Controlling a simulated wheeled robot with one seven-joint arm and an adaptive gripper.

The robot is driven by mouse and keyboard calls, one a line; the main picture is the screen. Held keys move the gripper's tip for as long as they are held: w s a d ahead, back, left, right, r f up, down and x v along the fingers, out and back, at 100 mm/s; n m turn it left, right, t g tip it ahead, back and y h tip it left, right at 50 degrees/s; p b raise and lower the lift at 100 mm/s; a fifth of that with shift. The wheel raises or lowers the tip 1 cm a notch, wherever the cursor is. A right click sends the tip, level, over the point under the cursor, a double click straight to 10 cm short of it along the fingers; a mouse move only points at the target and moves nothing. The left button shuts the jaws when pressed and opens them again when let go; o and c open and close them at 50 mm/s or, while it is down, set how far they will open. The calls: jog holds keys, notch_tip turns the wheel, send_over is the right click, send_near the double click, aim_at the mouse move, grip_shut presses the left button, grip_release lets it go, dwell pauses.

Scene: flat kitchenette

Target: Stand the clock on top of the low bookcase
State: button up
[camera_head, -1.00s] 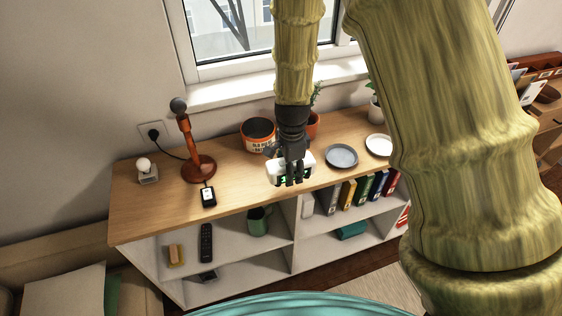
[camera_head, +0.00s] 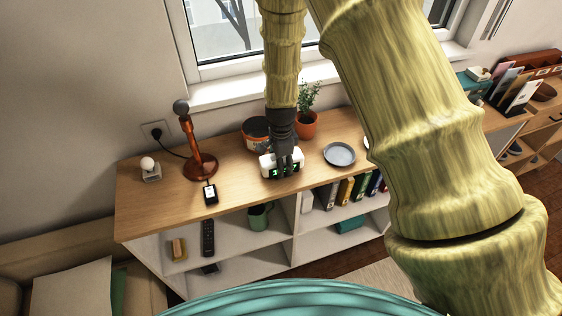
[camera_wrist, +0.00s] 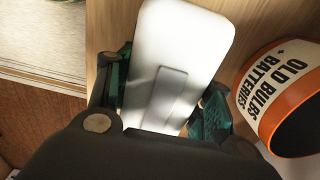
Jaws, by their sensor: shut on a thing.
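The clock (camera_head: 268,167) is a small white block with green lit digits on its front face. My gripper (camera_head: 283,170) is shut on it from above, with the fingers over its front and back. The clock is upright at the top of the low bookcase (camera_head: 150,205), near the front edge; I cannot tell whether it touches the wood. In the wrist view the clock's white top (camera_wrist: 185,50) lies between my gripper's dark green pads (camera_wrist: 165,105).
An orange-rimmed tin (camera_head: 256,130) labelled for old bulbs and batteries stands close behind. A grey plate (camera_head: 339,154) and potted plant (camera_head: 306,122) are to the right.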

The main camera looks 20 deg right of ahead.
jog(key=shift+f, duration=0.1)
jog(key=o, duration=1.2)
jog(key=shift+r, duration=0.2)
jog(key=shift+r+b, duration=1.95)
jog(key=shift+r, duration=4)
